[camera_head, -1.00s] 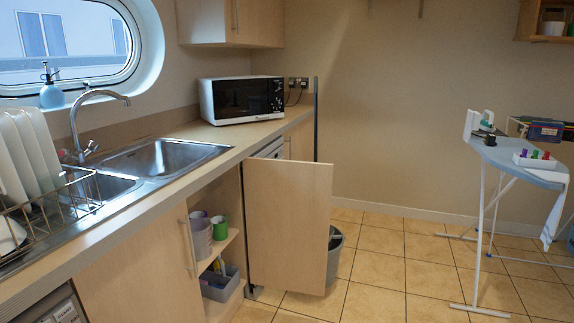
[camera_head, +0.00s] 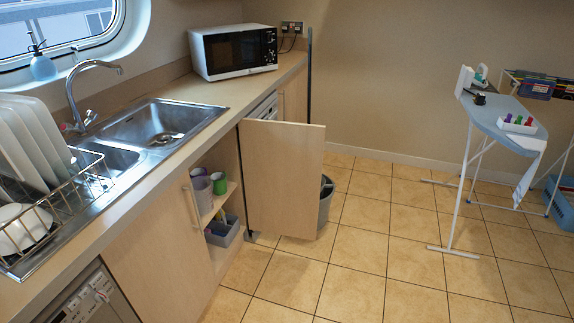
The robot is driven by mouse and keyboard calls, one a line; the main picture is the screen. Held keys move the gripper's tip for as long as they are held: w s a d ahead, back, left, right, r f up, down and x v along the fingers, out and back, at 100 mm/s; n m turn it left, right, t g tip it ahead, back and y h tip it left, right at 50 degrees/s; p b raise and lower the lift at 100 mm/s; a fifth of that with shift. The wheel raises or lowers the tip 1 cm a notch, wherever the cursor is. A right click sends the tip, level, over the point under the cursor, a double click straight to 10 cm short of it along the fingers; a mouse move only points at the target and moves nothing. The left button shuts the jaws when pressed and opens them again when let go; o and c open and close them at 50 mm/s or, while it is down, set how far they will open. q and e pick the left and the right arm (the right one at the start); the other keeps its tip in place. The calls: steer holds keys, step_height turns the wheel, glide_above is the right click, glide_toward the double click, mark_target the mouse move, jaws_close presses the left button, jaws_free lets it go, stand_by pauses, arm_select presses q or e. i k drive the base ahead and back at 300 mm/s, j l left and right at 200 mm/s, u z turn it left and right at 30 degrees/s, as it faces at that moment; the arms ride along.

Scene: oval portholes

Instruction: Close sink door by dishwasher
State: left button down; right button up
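The sink cabinet door (camera_head: 283,182) is a pale wood panel under the counter, swung wide open into the room. It hangs at the right side of the open cabinet, next to a white appliance front (camera_head: 263,108) that may be the dishwasher and is mostly hidden behind the door. Inside the cabinet (camera_head: 221,193) are shelves with cups (camera_head: 219,183) and a grey bin (camera_head: 222,230). A second cabinet door (camera_head: 165,245) to the left is shut and has a bar handle. Neither of my grippers is in view.
The counter with the sink (camera_head: 160,122), dish rack (camera_head: 60,200) and microwave (camera_head: 234,52) runs along the left. A grey waste bin (camera_head: 326,203) stands behind the open door. An ironing board (camera_head: 505,122) stands at right. The tiled floor (camera_head: 375,240) between is clear.

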mark_target(282, 161)
steer(key=i+l+z, duration=0.1)
steer(key=z, duration=0.25)
steer(key=i+z, duration=0.4)
steer(key=i, duration=1.1)
steer(key=i+u, duration=0.1)
steer(key=i, duration=0.95)
steer(key=i+l, duration=0.2)
steer(key=i, duration=0.9)
steer(key=i+l, duration=0.1)
steer(key=i, duration=0.95)
steer(key=u, duration=0.45)
steer(key=i+u, duration=0.1)
steer(key=u, duration=0.85)
steer(key=l+u, duration=0.15)
steer(key=u, duration=0.3)
steer(key=i+u, duration=0.1)
steer(key=u, duration=2.1)
